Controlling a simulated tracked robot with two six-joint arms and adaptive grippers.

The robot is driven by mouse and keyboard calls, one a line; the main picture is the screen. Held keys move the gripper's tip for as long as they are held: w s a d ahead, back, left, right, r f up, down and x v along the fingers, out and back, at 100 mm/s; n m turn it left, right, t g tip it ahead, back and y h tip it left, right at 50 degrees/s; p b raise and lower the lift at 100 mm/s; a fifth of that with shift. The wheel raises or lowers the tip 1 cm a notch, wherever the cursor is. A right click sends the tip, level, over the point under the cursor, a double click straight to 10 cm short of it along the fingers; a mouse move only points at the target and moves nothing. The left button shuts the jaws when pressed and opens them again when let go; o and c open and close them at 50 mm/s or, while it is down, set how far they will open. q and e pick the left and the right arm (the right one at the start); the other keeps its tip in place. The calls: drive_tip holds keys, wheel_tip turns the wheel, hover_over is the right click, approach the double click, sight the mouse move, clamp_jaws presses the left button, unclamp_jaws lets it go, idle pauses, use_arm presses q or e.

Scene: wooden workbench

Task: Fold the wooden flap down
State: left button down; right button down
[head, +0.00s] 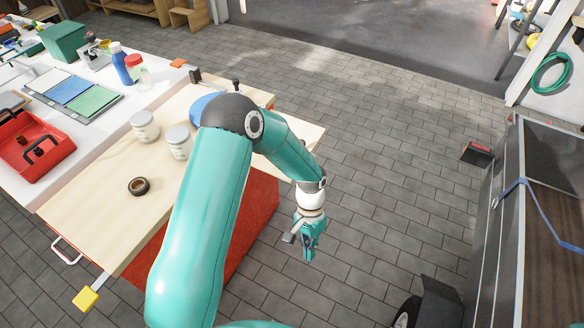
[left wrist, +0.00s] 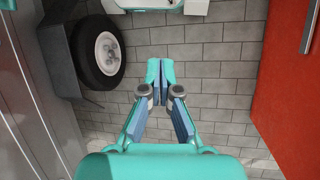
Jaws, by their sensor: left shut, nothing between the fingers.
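The pale wooden flap (head: 100,225) appears to be the flat, level panel at the front of the workbench in the head view. My left arm crosses in front of it and hides part of its middle and right side. My left gripper (head: 308,252) hangs over the grey floor, to the right of the panel and clear of it. In the left wrist view its fingers (left wrist: 158,75) are together with nothing between them, pointing over floor tiles. My right gripper is in neither view.
Two lidded jars (head: 144,127) (head: 178,142) and a dark ring (head: 139,186) sit on the wooden panel. A red cabinet (head: 256,215) stands below. A metal cart (head: 500,215) is at right; open floor lies between.

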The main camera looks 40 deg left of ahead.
use_arm(q)
drive_tip(key=w+a+r+n+t+y+b, duration=0.1)
drive_tip(key=w+a+r+t+y, duration=0.1)
drive_tip(key=w+a+r, duration=0.7)
drive_tip(key=w+a+r+n+t+y+b, duration=0.1)
drive_tip(key=w+a+r+t+b, duration=0.1)
drive_tip(key=w+a+r, duration=0.8)
drive_tip(key=d+f, duration=0.1)
drive_tip(key=f, duration=0.3)
drive_tip(key=s+d+f, duration=0.1)
drive_tip(key=f, duration=0.3)
drive_tip(key=s+f, duration=0.1)
drive_tip(key=f, duration=0.3)
drive_tip(key=shift+s+d+f+p, duration=0.15)
drive_tip(key=shift+d+p, duration=0.15)
drive_tip(key=shift+d, duration=0.1)
